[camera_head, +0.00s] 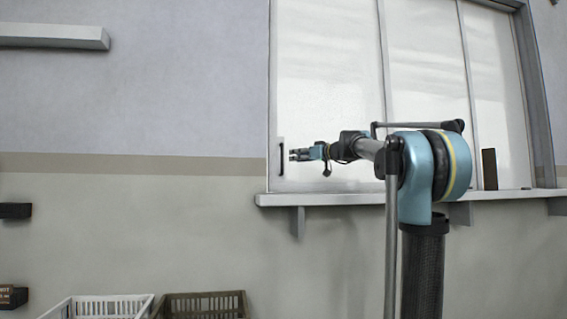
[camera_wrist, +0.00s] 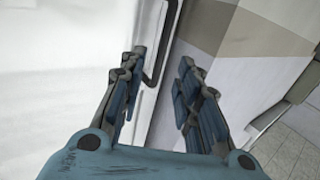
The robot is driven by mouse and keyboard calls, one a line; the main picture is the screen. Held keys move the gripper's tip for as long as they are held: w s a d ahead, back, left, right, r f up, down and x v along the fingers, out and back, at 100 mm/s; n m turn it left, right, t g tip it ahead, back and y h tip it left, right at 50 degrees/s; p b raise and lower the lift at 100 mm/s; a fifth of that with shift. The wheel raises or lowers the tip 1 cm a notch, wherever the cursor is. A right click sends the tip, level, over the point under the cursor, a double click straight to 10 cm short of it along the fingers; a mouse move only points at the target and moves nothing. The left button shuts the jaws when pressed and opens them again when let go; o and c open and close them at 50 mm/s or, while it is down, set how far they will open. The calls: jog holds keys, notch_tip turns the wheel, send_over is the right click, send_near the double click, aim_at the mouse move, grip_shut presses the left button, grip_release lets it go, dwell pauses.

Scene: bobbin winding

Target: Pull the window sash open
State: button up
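The window sash (camera_head: 330,90) is a tall pale pane in a light frame, at the left end of the window in the head view. Its dark upright handle (camera_head: 281,157) is on the left edge of the frame. My gripper (camera_head: 297,154) is just to the right of the handle in the head view and points left. In the wrist view the handle (camera_wrist: 168,35) shows between my two spread fingers (camera_wrist: 160,75), closer to the left one. My gripper looks open and empty. I cannot tell whether a finger touches the handle.
A sill (camera_head: 340,198) runs below the window, with a small brown block (camera_head: 489,168) on it at right. A white crate (camera_head: 100,306) and a brown crate (camera_head: 205,304) stand low at left. A shelf (camera_head: 50,36) is on the upper left wall.

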send_over(282, 171)
jog(key=w, duration=0.1)
dwell(0.3)
grip_shut()
